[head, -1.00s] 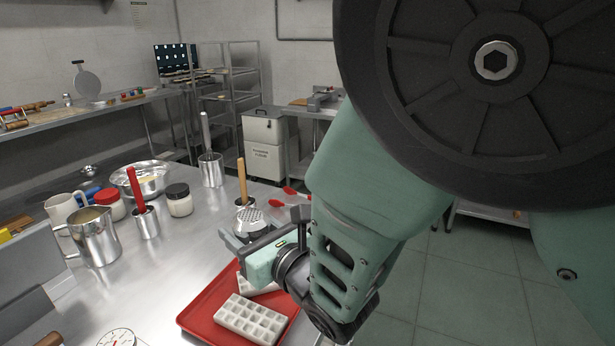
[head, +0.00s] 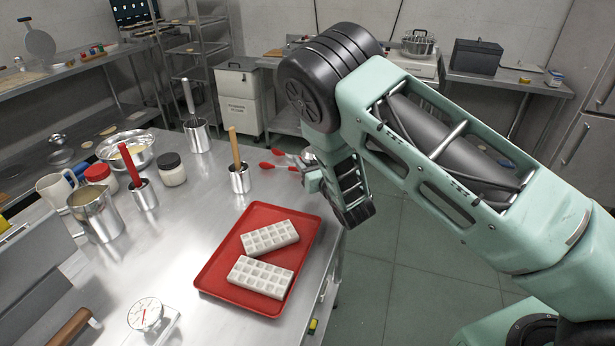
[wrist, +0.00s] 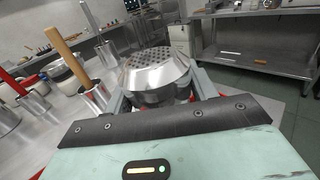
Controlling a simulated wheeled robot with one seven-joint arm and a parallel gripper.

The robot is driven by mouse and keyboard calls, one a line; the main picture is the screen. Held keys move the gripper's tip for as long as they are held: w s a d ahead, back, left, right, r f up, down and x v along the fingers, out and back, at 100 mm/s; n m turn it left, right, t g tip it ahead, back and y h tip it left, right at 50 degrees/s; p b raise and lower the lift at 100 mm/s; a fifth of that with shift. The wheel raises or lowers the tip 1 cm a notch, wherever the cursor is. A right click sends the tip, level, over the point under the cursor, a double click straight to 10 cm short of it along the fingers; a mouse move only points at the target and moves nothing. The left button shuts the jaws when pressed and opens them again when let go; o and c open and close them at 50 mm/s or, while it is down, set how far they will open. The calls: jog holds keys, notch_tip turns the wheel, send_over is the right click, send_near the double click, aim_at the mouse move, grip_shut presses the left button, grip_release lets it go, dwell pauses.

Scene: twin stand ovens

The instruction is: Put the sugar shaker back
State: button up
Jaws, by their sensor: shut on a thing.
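The sugar shaker (wrist: 158,76), a silver metal can with a perforated domed top, is between my gripper's fingers (wrist: 158,96) in the wrist view. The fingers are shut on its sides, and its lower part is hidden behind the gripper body. In the head view my gripper (head: 312,178) is by the far right edge of the steel table, beyond the red tray. My own arm hides most of the gripper and shaker there.
A red tray (head: 210,272) with two white moulds lies near the table's right edge. A steel pot with a wooden-handled tool (head: 240,180), red-ended utensils (head: 279,152), a whisk pot (head: 197,135) and a jar (head: 172,170) stand farther back. Bare table lies left of the tray.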

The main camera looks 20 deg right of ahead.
jog(key=shift+f+p, duration=0.45)
jog(key=shift+f, duration=2.15)
jog(key=shift+f, duration=0.1)
jog(key=shift+f, duration=0.15)
jog(key=o, duration=1.1)
jog(key=shift+r, duration=0.2)
